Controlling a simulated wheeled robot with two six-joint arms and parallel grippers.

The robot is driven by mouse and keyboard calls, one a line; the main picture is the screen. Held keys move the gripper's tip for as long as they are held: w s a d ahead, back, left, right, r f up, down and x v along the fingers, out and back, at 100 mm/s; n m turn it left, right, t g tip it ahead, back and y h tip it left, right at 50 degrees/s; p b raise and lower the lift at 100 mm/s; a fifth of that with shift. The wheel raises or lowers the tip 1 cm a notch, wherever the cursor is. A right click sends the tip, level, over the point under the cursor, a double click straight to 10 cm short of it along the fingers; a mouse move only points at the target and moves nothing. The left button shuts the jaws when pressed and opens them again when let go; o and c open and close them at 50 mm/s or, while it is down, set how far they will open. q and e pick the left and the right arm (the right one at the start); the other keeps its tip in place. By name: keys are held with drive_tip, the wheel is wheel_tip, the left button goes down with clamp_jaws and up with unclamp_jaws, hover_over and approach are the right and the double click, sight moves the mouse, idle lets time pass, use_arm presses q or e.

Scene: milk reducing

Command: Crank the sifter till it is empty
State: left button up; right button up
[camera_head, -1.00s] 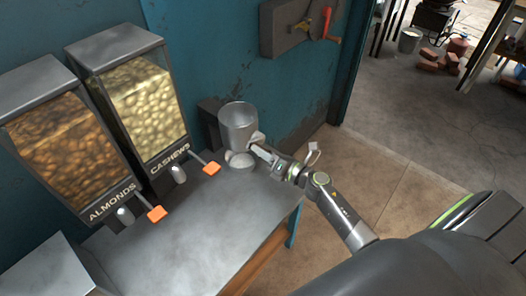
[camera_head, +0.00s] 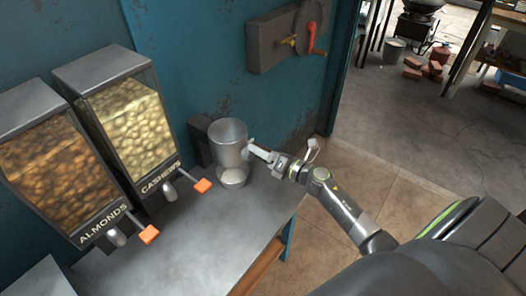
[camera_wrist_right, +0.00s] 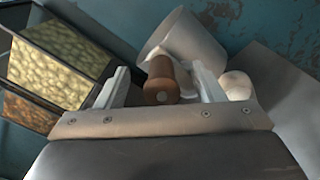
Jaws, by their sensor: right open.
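The sifter (camera_head: 228,140) is a grey metal cylinder standing upright at the back right of the counter. A small bowl (camera_head: 233,183) with white powder sits below it. My right gripper (camera_head: 251,150) is at the sifter's right side. In the right wrist view, a brown crank knob (camera_wrist_right: 160,82) lies between the two spread fingers of my right gripper (camera_wrist_right: 162,88), with gaps on both sides. The sifter (camera_wrist_right: 188,38) is behind the knob, and a white rounded mass (camera_wrist_right: 236,84) shows to its right. The inside of the sifter cannot be made out. My left gripper is out of view.
Almond (camera_head: 60,165) and cashew (camera_head: 128,122) dispensers with orange handles stand along the wall at the left. A wall box (camera_head: 283,37) with a red handle hangs above. The front of the metal counter (camera_head: 190,245) is clear. Open floor lies to the right.

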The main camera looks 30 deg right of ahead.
drive_tip(key=b+v, duration=0.5)
drive_tip(key=v, duration=0.7)
idle(0.5)
drive_tip(key=s+d+f+m+g+h, duration=0.25)
drive_tip(key=f+m, duration=0.35)
drive_tip(key=f, duration=0.4)
drive_tip(key=s+d+f+m+g+h, duration=0.1)
drive_tip(key=s+d+f+m+h, duration=0.25)
drive_tip(key=f+m, duration=0.5)
drive_tip(key=s+d+f+m+g+h, duration=0.2)
drive_tip(key=s+d+f+m+h, duration=0.15)
drive_tip(key=f, duration=0.75)
drive_tip(key=s+a+f+m+g, duration=0.45)
drive_tip(key=s+f+m, duration=0.35)
drive_tip(key=s+f, duration=0.5)
drive_tip(key=s+a+f+m+g, duration=0.2)
drive_tip(key=s+a+f+m, duration=0.1)
drive_tip(key=s, duration=0.5)
drive_tip(key=s+a+f+m+g+y, duration=0.1)
drive_tip(key=s+a+f+m+g, duration=0.2)
drive_tip(key=s+a+f, duration=0.2)
drive_tip(key=s+a, duration=0.2)
drive_tip(key=s, duration=0.1)
drive_tip(key=shift+f, duration=0.4)
